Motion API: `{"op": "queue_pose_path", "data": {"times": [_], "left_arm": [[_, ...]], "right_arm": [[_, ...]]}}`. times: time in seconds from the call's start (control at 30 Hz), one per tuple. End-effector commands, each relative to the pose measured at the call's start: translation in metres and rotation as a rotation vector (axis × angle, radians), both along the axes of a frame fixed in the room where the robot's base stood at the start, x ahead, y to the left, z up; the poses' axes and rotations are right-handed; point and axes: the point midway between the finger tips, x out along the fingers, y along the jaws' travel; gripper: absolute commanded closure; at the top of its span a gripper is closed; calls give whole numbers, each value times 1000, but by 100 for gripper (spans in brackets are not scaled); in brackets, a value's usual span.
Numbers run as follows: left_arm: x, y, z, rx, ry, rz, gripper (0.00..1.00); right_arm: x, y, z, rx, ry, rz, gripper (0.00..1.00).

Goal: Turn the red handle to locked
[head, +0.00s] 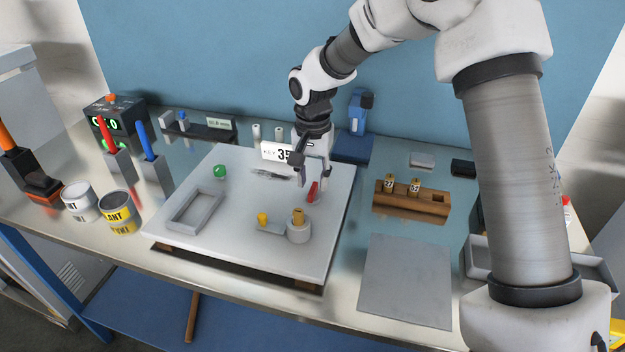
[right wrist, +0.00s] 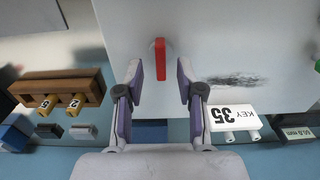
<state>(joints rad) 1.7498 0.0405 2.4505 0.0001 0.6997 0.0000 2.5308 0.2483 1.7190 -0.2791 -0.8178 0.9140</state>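The red handle (head: 313,191) stands on the right part of a white panel (head: 340,200) that lies on the table. In the right wrist view the red handle (right wrist: 160,58) is a narrow red bar between the two fingers, with a gap on each side. My right gripper (head: 311,172) is open above the handle; its fingers (right wrist: 160,82) show apart in the right wrist view. No lock marking can be read near the handle. My left gripper is not in view.
The panel also bears a green knob (head: 219,171), a grey frame (head: 193,208) and a grey cylinder with a brass top (head: 298,230). A sign reading KEY 35 (right wrist: 232,118) stands behind it. A wooden block (head: 411,203) holds numbered brass pieces at right.

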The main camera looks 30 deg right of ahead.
Motion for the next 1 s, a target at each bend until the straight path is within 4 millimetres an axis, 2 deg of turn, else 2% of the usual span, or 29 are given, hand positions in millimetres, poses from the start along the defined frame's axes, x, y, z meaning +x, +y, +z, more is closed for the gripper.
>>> {"op": "queue_pose_path", "data": {"times": [0.13,0.37,0.4,0.5,1.0], "left_arm": [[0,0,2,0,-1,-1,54],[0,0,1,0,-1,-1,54],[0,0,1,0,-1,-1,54],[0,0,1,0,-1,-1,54],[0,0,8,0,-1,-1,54]], "right_arm": [[0,0,-18,0,0,0,62],[0,0,-21,0,-1,0,62],[0,0,-21,0,-1,0,66],[0,0,-21,0,-1,0,100],[0,0,-20,0,0,42,100]]}}
